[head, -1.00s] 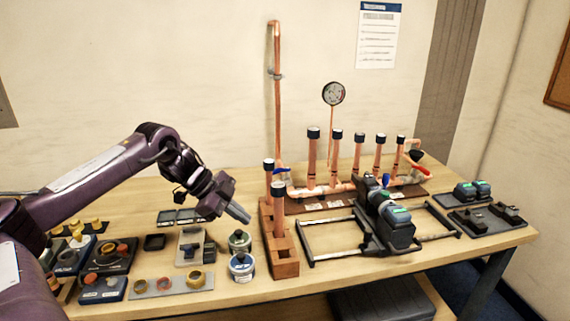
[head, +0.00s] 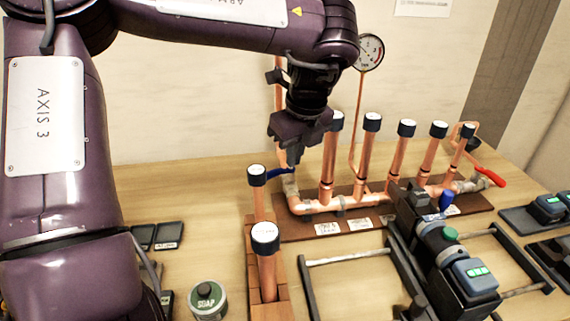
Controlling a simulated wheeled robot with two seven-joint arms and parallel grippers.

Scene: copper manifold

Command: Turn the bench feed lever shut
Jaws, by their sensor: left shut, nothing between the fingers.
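The copper manifold (head: 350,204) lies on a brown base board (head: 315,228) on the bench. A blue lever (head: 281,173) sits on the valve at its left end, and a red lever (head: 489,176) on the valve at its right end. Which one is the bench feed lever I cannot tell from the labels. My left gripper (head: 293,160) points down, shut and empty, just above and beside the blue lever. Whether it touches the lever is unclear. My right gripper is not in view.
Several capped copper risers (head: 368,148) stand close right of the gripper, with a pressure gauge (head: 369,52) behind. Two capped tubes stand in a wooden block (head: 283,300) in front. A press tool (head: 446,252) on rails lies right. A soap tin (head: 207,301) is front left.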

